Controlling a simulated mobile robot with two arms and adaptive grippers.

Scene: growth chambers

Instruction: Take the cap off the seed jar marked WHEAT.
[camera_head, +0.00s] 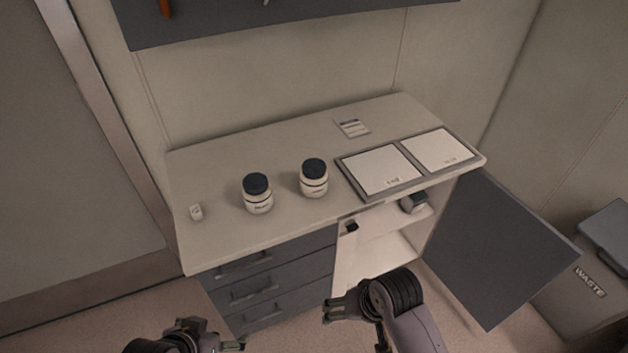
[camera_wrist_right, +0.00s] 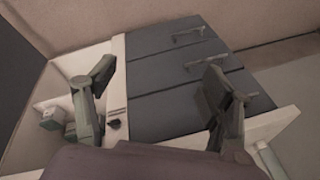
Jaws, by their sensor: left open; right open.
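Two white jars with dark caps stand upright on the counter, a left jar (camera_head: 257,194) and a right jar (camera_head: 314,178). Both caps are on. My left gripper (camera_head: 212,339) is at the bottom edge of the head view, in front of and below the counter, away from the jars. My right gripper (camera_head: 331,309) is below the counter front, by the open cabinet. In the right wrist view it is open and empty (camera_wrist_right: 160,100), facing the drawers and cabinet.
Two pale panels in a dark-framed tray (camera_head: 344,175) lie on the counter's right. A small card (camera_head: 351,127) and a small white item (camera_head: 196,212) lie there too. The cabinet door (camera_head: 497,246) stands open at right, near a WASTE bin (camera_head: 590,283). A shelf (camera_head: 290,22) hangs above.

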